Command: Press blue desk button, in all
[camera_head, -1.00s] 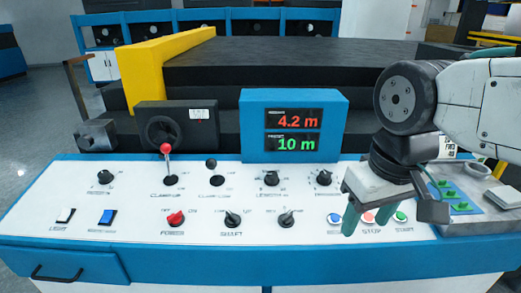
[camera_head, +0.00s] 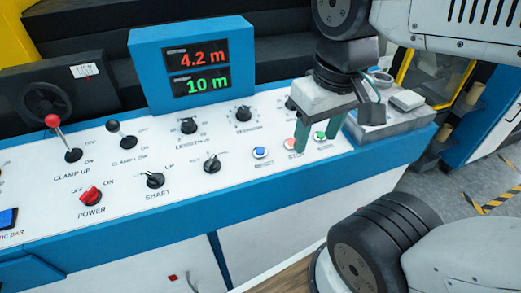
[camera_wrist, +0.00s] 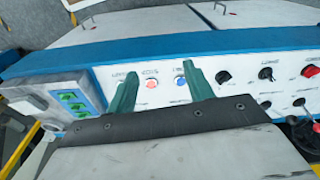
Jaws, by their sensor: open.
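The blue button (camera_head: 260,152) is a small round cap at the left of a row near the front edge of the white control panel. It also shows in the wrist view (camera_wrist: 180,81), between the finger outlines and close to the right one. My gripper (camera_head: 318,138) is open, with two green fingers pointing down over the right end of that row. In the head view it lies right of the blue button, with nothing between its fingers but panel and buttons. I cannot tell how high the fingertips are above the panel.
A red stop button (camera_head: 290,144) and a green start button (camera_head: 320,135) sit right of the blue one. Knobs and a red-tipped lever (camera_head: 62,136) stand to the left. The blue display box (camera_head: 147,62) reads 4.2 m and 10 m. A grey box (camera_head: 398,118) is at right.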

